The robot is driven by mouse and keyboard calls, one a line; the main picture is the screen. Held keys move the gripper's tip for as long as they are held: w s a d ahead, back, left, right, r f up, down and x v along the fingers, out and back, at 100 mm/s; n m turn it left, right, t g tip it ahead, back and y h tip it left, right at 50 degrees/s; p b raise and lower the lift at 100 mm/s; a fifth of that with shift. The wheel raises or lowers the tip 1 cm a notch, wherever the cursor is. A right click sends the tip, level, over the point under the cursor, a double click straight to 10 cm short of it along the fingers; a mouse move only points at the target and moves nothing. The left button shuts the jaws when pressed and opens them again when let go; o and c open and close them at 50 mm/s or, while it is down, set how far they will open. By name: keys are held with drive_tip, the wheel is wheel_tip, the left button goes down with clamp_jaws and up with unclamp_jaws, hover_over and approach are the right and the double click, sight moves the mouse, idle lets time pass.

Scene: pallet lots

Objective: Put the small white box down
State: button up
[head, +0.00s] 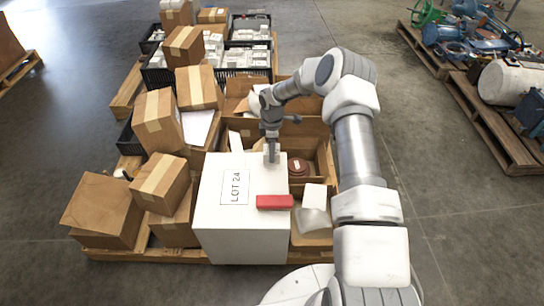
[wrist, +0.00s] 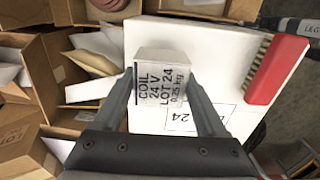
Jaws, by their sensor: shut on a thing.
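My gripper (head: 271,150) points down over the back right part of a large white box marked LOT 24 (head: 215,220). In the wrist view my gripper (wrist: 160,92) is shut on the small white box (wrist: 162,62), with one finger at each side. The small box is printed COIL 24 V LOT 24 0.25 kg. The large white box's top (wrist: 215,50) lies beneath it. I cannot tell whether the small box touches that top. In the head view the small box is hard to make out at the fingertips.
A red brush (head: 275,202) lies on the large box's top, right of the small box in the wrist view. Stacked brown cartons (head: 158,125) stand to the left. Open cartons (head: 310,140) lie behind. Floor is free to the right (head: 450,200).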

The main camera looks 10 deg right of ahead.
drive_tip(key=shift+f+b, duration=0.45)
drive_tip(key=shift+f, duration=1.25)
drive_tip(key=shift+f, duration=0.2)
drive_tip(key=o, duration=1.6)
drive_tip(key=shift+c, duration=0.2)
drive_tip(key=shift+r, duration=0.1)
